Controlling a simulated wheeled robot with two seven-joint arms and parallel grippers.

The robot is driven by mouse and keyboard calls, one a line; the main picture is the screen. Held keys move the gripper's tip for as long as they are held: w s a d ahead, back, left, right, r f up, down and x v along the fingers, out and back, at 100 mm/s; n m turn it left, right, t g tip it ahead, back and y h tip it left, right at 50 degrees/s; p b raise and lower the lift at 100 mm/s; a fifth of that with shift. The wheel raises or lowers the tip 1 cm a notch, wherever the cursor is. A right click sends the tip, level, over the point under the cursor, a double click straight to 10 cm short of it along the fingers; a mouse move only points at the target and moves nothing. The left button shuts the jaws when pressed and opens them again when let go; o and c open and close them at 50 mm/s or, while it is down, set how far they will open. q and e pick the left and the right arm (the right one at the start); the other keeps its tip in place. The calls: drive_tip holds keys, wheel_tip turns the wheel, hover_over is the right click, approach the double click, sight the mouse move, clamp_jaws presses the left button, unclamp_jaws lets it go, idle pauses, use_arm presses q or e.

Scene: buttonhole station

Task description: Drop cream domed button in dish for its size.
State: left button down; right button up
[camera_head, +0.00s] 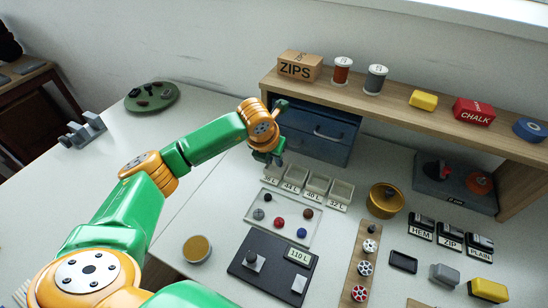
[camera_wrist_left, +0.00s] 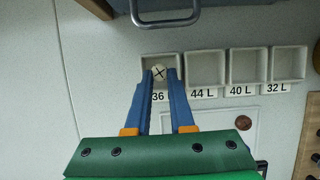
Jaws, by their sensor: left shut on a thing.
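My left gripper (camera_head: 268,160) is over the left end of the row of dishes. In the left wrist view its blue fingers (camera_wrist_left: 161,82) are shut on a cream button (camera_wrist_left: 159,73) with a dark cross on its face. The button appears over the dish labelled 36 L (camera_wrist_left: 148,64); its height above the dish floor is hard to tell. To the right stand the dishes 44 L (camera_wrist_left: 205,66), 40 L (camera_wrist_left: 248,64) and 32 L (camera_wrist_left: 289,62), which look empty. In the head view the gripper hides the button and part of the 36 L dish. My right gripper is not in view.
A blue drawer unit (camera_head: 318,131) stands close behind the dishes. In front lies a clear tray (camera_head: 290,235) with several loose buttons, then a black board (camera_head: 250,279) with a 110 L label. A brass pot (camera_head: 385,200) stands to the right.

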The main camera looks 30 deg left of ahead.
use_arm(q)
drive_tip(key=shift+f+b, duration=0.6)
drive_tip(key=shift+b, duration=0.1)
drive_tip(key=c, duration=0.8)
unclamp_jaws()
drive_tip(key=shift+r+p, duration=0.35)
drive_tip(key=shift+p, duration=0.05)
drive_tip(key=shift+w+r+p, duration=0.2)
drive_tip(key=shift+r+p, duration=0.55)
drive_tip(key=v, duration=0.3)
drive_tip(key=b+v, duration=0.1)
drive_tip(key=v, duration=0.7)
drive_tip(key=shift+s, duration=0.45)
